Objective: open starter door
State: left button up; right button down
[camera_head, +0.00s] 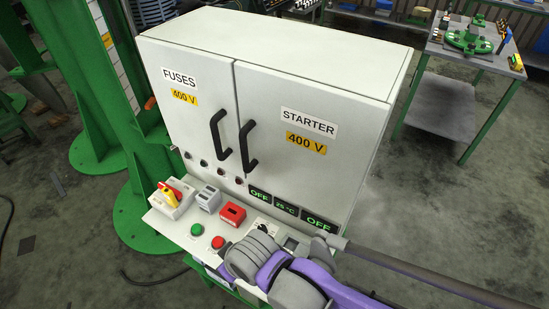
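The starter door (310,160) is the right-hand door of a pale grey cabinet (290,35). It carries a STARTER label and a yellow 400 V label. It looks shut, flush beside the fuses door (182,120). The starter door's black handle (249,148) is a curved upright bar near its left edge. Nothing touches the handle. A purple and grey part of my arm shows at the bottom, in front of the control panel's right end. I cannot make out fingers of either gripper.
The control panel (166,228) below the doors has a red-yellow switch (172,194), a green button (197,230), a red button (218,242) and OFF displays (318,224). A green column (110,80) stands left of the cabinet. Floor right of the cabinet is clear before a green-legged table (480,65).

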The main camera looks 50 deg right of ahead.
aim_at(311, 145)
jog(key=z, duration=1.95)
